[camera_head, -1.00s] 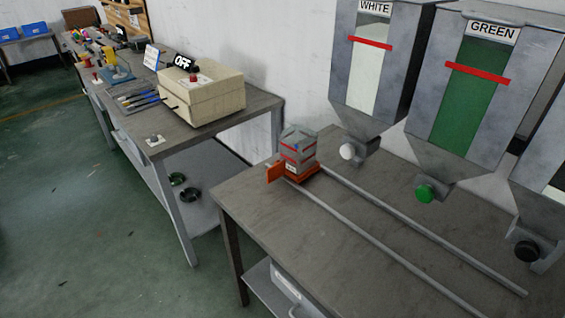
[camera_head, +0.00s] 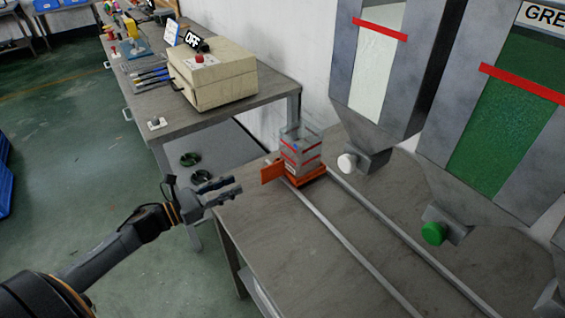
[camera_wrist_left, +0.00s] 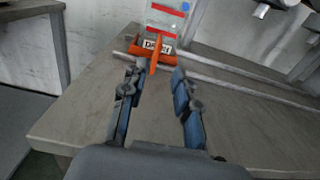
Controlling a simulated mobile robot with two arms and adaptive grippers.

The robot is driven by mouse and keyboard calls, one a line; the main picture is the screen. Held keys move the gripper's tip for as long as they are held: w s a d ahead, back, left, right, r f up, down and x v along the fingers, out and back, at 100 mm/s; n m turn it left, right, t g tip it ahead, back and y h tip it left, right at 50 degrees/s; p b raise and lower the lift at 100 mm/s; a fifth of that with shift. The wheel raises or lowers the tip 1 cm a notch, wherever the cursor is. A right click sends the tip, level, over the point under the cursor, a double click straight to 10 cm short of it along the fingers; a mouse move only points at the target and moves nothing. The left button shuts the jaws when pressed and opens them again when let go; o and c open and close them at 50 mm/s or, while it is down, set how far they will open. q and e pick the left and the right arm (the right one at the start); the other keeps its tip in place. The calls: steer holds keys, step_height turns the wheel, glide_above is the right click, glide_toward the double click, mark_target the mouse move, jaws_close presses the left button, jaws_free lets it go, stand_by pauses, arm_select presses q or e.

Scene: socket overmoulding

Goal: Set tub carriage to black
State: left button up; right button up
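The tub carriage (camera_head: 311,178) is an orange carriage at the left end of two rails, with an orange handle plate (camera_head: 271,172) on its left side. A clear tub with red bands (camera_head: 300,152) stands on it. In the left wrist view the orange carriage (camera_wrist_left: 143,52) lies just beyond the fingertips, with the tub (camera_wrist_left: 164,20) above it. My left gripper (camera_head: 238,186) is open and empty, short of the handle plate and apart from it. It also shows open in the left wrist view (camera_wrist_left: 157,78). My right gripper is not in view.
Two rails (camera_head: 350,235) run along the table (camera_head: 280,245) beneath the hoppers. The white hopper (camera_head: 375,70) and green hopper (camera_head: 500,120) hang above, with white (camera_head: 346,163) and green (camera_head: 433,233) knobs. A beige machine box (camera_head: 215,78) stands on the bench behind.

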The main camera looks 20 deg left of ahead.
mark_target(270, 165)
arm_select(q)
steer(key=shift+w+d, duration=0.15)
steer(key=shift+w, duration=0.2)
steer(key=shift+w+d+r, duration=0.1)
steer(key=shift+w+r, duration=0.05)
steer(key=shift+w, duration=0.05)
steer(key=p+x, duration=0.1)
steer(key=x, duration=0.5)
steer(key=shift+w, duration=0.1)
steer(key=p+x, duration=0.1)
steer(key=x, duration=0.3)
steer(key=shift+w+d, duration=0.15)
steer(key=shift+w, duration=0.15)
steer(key=shift+w+d, duration=0.25)
steer(key=shift+w, duration=0.1)
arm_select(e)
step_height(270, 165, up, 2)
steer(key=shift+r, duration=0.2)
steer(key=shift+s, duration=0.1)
arm_select(q)
jaws_close()
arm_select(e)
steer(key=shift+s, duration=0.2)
